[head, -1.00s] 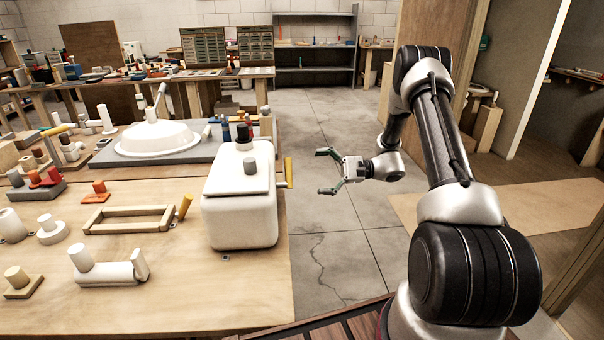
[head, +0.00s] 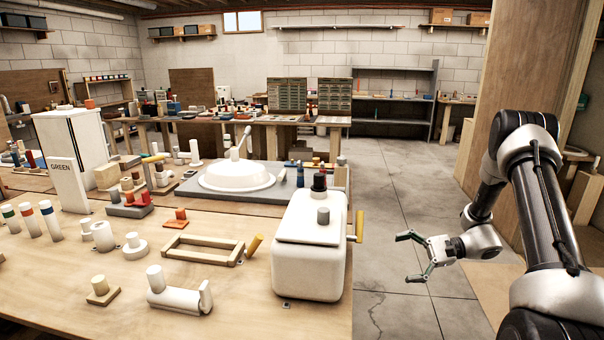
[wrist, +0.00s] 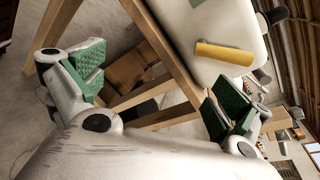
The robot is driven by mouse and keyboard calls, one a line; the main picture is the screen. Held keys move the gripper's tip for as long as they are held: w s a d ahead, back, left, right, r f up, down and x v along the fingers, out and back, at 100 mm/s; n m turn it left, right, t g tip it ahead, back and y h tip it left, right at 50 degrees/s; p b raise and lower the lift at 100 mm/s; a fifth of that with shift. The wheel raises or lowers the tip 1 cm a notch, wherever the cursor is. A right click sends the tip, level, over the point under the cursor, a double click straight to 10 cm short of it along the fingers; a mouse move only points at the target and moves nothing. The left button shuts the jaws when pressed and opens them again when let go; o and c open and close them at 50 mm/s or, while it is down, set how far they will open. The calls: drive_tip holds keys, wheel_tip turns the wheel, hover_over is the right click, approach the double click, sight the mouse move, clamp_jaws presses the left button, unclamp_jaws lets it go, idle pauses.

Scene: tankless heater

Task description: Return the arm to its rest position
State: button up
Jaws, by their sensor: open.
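My gripper (head: 414,257) is open and empty in the head view, to the right of the workbench and over the concrete floor. Its green-padded fingers point left toward the bench's right edge. In the wrist view my gripper (wrist: 150,95) shows its two fingers spread wide with nothing between them. The white tankless heater (head: 308,250) stands on the bench's right edge, left of my gripper and apart from it. Its yellow handle (head: 359,226) faces my gripper and shows in the wrist view (wrist: 224,53) too.
The wooden bench (head: 235,325) holds a wooden frame (head: 203,250), a white basin (head: 237,177) and several small parts. A tall wooden panel (head: 495,95) stands behind my arm. Open concrete floor (head: 395,190) lies between bench and panel.

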drive_tip(key=s+d+r+n+g+h, duration=0.25)
drive_tip(key=s+r+h, duration=0.3)
drive_tip(key=s, duration=0.35)
drive_tip(key=s+d+r+n+g+h, duration=0.2)
drive_tip(key=s+r+n+h, duration=0.15)
drive_tip(key=s+r, duration=0.45)
drive_tip(key=s+r+n+t+h, duration=0.5)
drive_tip(key=s+r, duration=0.7)
drive_tip(key=r, duration=0.4)
drive_tip(key=shift+a+n+t+h, duration=0.3)
drive_tip(key=shift+t+h, duration=0.4)
drive_tip(key=shift+t, duration=0.55)
